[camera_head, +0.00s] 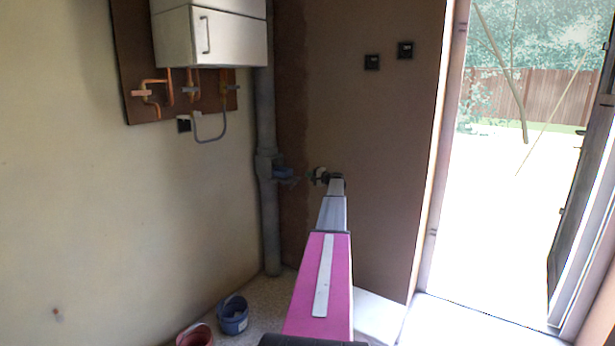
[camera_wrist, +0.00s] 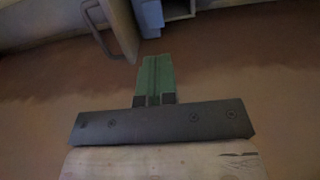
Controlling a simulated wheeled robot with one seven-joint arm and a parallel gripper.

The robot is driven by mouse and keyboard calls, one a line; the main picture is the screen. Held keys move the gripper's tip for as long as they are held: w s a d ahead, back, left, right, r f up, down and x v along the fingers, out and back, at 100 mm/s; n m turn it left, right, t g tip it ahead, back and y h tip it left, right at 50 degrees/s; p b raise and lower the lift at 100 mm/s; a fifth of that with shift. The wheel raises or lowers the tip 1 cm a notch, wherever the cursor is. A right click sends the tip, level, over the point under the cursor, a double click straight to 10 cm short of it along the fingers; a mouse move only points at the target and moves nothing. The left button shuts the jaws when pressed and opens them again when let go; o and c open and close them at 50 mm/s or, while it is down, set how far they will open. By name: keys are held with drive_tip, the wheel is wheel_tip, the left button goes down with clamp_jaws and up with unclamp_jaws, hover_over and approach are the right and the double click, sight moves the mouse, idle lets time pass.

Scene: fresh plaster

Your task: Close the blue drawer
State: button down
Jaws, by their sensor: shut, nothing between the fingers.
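My gripper (camera_head: 318,176) is at the far end of my outstretched arm, small in the head view. In the wrist view its green fingers (camera_wrist: 157,75) are together, with nothing between them. A small dark blue part (camera_head: 283,174) sits by the grey pipe, just left of my gripper. I cannot tell whether it is the blue drawer. A blue-grey boxy part (camera_wrist: 178,9) shows beyond the fingertips at the top of the wrist view, cut off by the edge. A grey handle-like bar (camera_wrist: 97,32) is left of the fingertips. I cannot tell if anything touches.
A white cabinet (camera_head: 232,40) hangs on the wall above copper pipes. A vertical grey pipe (camera_head: 269,225) stands in the corner. A blue bucket (camera_head: 233,318) and a red bucket (camera_head: 195,336) are on the floor at lower left. An open doorway is at right.

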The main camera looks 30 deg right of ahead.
sight(290, 170)
drive_tip(key=x, duration=1.1)
drive_tip(key=shift+w+a, duration=0.1)
